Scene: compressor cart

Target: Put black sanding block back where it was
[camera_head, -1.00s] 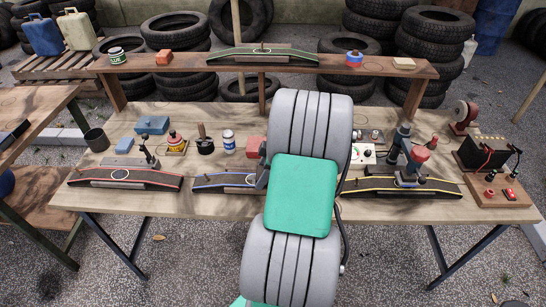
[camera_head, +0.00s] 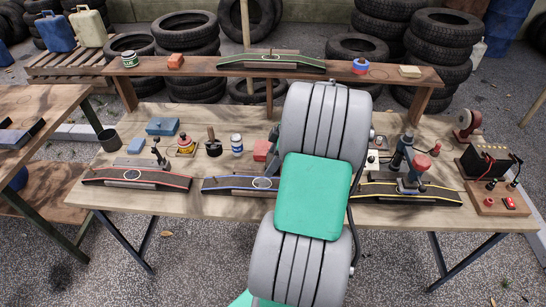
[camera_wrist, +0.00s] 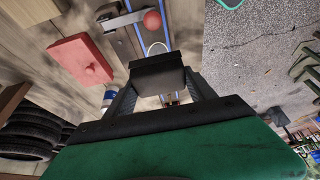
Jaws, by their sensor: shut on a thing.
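My gripper (camera_wrist: 160,92) shows in the wrist view, its two dark fingers on either side of a black block, which looks like the black sanding block (camera_wrist: 157,75). The fingers are shut on the block. It is held above the bench, near the blue-edged dark strip (camera_wrist: 137,38) with its white ring mark. That strip also shows in the head view (camera_head: 225,185), partly covered by my arm. My gripper and the block are hidden behind my arm in the head view. The block's original place cannot be told from these frames.
A red block (camera_wrist: 82,58) and a red-knobbed lever (camera_wrist: 152,20) are close by. Red-edged (camera_head: 135,179) and yellow-edged (camera_head: 405,195) strips lie along the bench front. A drill-like stand (camera_head: 402,160) rises at right. A raised shelf (camera_head: 215,66) runs along the back.

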